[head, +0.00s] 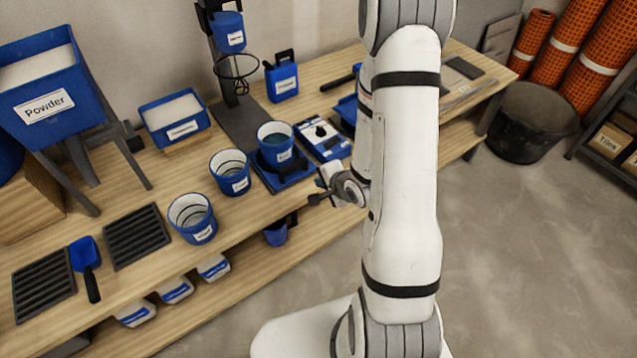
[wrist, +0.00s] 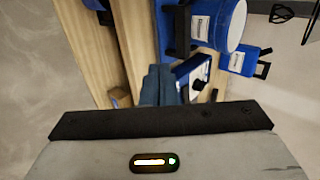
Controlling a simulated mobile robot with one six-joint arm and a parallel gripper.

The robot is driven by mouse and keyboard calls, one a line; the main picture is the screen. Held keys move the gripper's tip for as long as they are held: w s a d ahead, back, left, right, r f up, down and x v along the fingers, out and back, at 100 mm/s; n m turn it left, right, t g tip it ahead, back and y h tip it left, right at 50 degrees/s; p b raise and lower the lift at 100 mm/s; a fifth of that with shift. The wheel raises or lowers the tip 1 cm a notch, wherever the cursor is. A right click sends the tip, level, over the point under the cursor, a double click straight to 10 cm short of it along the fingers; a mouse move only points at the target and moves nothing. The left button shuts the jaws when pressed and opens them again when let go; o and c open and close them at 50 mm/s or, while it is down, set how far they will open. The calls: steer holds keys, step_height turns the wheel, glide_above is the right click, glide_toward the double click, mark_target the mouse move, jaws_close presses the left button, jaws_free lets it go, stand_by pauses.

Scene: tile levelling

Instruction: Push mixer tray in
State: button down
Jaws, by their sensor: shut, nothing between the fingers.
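The blue mixer tray (head: 268,178) lies on the bench at the front of the mixer stand (head: 236,118), with a blue bucket (head: 275,150) standing upright on it. The bucket also shows large in the wrist view (wrist: 228,22), its black handle toward the fingers. My gripper (head: 314,199) is shut and empty, just in front of and to the right of the tray near the bench's front edge. Its closed fingers (wrist: 159,72) show in the wrist view. I cannot tell whether they touch the tray.
A blue and white device with a black knob (head: 322,138) stands right of the tray. Two more buckets (head: 230,172) (head: 192,220) stand to its left. A blue jug (head: 282,78) is behind. Open floor (head: 530,250) lies in front and right.

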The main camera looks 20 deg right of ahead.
steer(key=b+x, duration=0.2)
steer(key=x, duration=0.1)
steer(key=w+r+b+x, duration=0.1)
steer(key=b+x, duration=0.1)
steer(key=x, duration=0.2)
steer(key=b+x, duration=0.2)
steer(key=x, duration=0.2)
steer(key=shift+w+a+r, duration=0.1)
steer(key=shift+w+a, duration=0.15)
steer(key=shift+w, duration=0.1)
steer(key=shift+w+a, duration=0.15)
steer(key=shift+w, duration=0.35)
